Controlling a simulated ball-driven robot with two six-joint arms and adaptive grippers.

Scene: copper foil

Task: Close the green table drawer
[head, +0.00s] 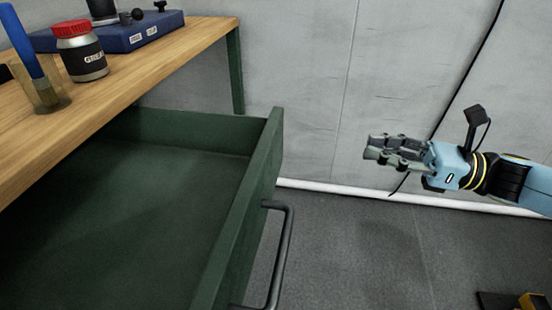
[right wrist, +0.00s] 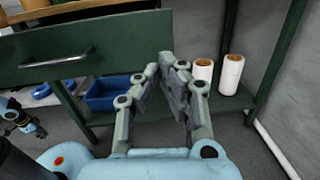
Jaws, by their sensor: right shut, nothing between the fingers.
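The green drawer (head: 262,160) stands pulled out from under the wooden tabletop, and its inside looks empty. A dark bar handle (head: 284,255) is on its front. In the right wrist view the drawer front (right wrist: 110,45) and its handle (right wrist: 55,58) are at upper left. My right gripper (head: 368,147) is shut and empty, in the air to the right of the drawer and apart from it. Its fingers also show in the right wrist view (right wrist: 160,70).
On the wooden tabletop (head: 130,55) are a red-lidded jar (head: 80,52), a blue case (head: 135,35) and a holder with a blue tool (head: 45,95). White rolls (right wrist: 230,74) and a blue bin (right wrist: 105,95) are on the lower shelf. Floor before the drawer is clear.

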